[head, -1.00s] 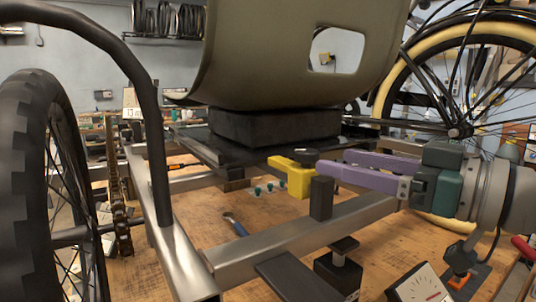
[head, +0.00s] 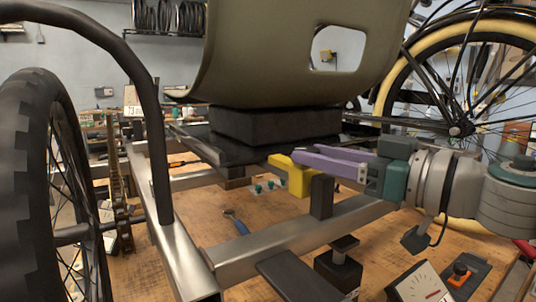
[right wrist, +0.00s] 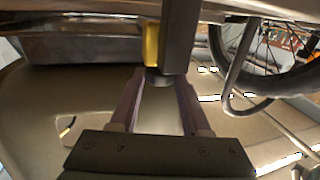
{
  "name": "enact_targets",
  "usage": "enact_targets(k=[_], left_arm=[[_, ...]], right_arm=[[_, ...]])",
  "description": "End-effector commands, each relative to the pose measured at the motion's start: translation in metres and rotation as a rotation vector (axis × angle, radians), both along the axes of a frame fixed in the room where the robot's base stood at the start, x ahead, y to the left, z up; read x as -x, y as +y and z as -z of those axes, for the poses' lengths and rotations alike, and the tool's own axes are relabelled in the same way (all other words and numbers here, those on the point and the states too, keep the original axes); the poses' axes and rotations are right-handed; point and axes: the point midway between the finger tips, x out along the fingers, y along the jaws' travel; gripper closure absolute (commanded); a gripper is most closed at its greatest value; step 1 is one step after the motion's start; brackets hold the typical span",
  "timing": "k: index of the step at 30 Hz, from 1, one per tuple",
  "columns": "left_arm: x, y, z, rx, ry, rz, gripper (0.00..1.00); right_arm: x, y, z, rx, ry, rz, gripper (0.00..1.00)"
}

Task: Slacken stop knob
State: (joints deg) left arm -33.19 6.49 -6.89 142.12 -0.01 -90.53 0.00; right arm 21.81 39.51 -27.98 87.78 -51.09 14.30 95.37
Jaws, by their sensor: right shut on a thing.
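A yellow stop bracket (head: 297,178) sits beside a short black post (head: 321,196) on the metal frame rail, under the seat. My right gripper (head: 293,152) reaches in from the right, its purple fingers at the top of the yellow bracket. The stop knob is hidden behind the fingers in the head view. In the right wrist view, the dark knob (right wrist: 158,82) shows between the fingertips of the right gripper (right wrist: 159,76), close to the yellow bracket (right wrist: 151,44) and the post (right wrist: 180,36). The gripper is shut on the knob. My left gripper is out of view.
The olive seat (head: 285,60) and its black block (head: 275,127) hang close above the gripper. The frame rail (head: 300,236) runs below. A wheel (head: 28,190) stands at left. A gauge (head: 418,286) and an orange-buttoned box (head: 461,274) lie at front right.

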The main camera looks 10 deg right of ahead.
Motion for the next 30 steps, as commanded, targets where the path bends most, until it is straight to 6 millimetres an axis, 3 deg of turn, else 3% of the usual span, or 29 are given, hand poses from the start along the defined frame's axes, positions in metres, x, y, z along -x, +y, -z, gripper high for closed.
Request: enact_targets(k=[1, 10, 17, 30], left_arm=[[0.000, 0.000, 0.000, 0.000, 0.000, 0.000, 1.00], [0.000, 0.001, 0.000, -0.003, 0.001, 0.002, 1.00], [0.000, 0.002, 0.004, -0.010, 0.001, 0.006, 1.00], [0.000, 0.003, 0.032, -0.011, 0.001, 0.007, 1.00]], right_arm=[[0.000, 0.000, 0.000, 0.000, 0.000, 0.000, 0.65], [0.000, 0.000, 0.000, 0.000, 0.000, 0.000, 0.99], [-0.001, -0.001, 0.002, 0.003, 0.001, -0.018, 1.00], [-0.005, -0.005, 0.003, 0.003, 0.000, -0.271, 1.00]])
